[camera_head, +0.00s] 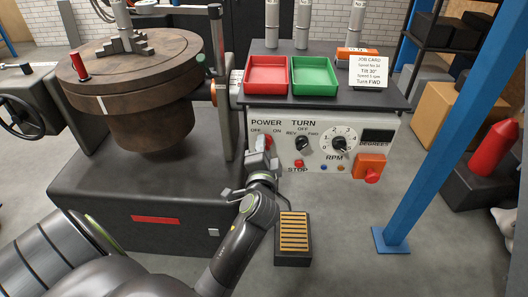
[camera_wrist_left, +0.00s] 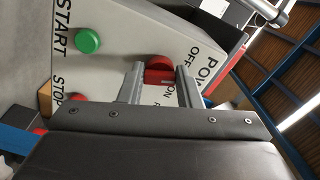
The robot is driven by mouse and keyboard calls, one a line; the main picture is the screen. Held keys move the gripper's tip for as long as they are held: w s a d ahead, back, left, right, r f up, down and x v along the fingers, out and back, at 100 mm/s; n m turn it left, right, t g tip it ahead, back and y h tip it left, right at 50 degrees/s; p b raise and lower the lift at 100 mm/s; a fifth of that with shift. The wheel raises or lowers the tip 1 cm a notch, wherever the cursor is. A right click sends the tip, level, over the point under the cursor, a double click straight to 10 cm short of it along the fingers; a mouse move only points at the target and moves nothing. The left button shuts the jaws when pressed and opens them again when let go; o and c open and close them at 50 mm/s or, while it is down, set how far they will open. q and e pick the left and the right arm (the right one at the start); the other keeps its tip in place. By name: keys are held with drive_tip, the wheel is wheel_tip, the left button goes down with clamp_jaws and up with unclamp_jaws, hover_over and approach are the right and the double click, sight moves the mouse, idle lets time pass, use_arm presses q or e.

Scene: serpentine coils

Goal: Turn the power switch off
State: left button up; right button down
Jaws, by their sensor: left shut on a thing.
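The red power switch (camera_wrist_left: 158,64) is a knob under the word POWER on the white control panel (camera_head: 322,174). OFF and ON are printed beside it. My left gripper (camera_head: 262,143) is at the panel's left end, and it also shows in the wrist view (camera_wrist_left: 159,82). Its two grey fingers are shut on the red knob, one on each side. The gripper hides most of the knob in the head view, and I cannot tell which way it points. My right gripper is not in view.
Close by are a green START button (camera_wrist_left: 87,40), a red STOP button (camera_head: 298,163), a TURN knob (camera_head: 303,145) and an RPM dial (camera_head: 338,143). Red (camera_head: 267,76) and green (camera_head: 315,76) trays sit above the panel. A large round table (camera_head: 140,72) stands left, a foot pedal (camera_head: 293,238) below.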

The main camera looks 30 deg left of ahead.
use_arm(q)
drive_tip(key=shift+f+n+b, duration=0.1)
drive_tip(key=shift+n+b, duration=0.85)
drive_tip(key=shift+n, duration=1.65)
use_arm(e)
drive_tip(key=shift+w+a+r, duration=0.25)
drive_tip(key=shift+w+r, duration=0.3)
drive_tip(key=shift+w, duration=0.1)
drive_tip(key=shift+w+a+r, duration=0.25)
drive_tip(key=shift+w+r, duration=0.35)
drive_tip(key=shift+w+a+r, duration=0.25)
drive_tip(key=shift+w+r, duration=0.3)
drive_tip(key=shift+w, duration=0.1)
use_arm(q)
drive_tip(key=o, duration=1)
drive_tip(key=shift+d, duration=0.1)
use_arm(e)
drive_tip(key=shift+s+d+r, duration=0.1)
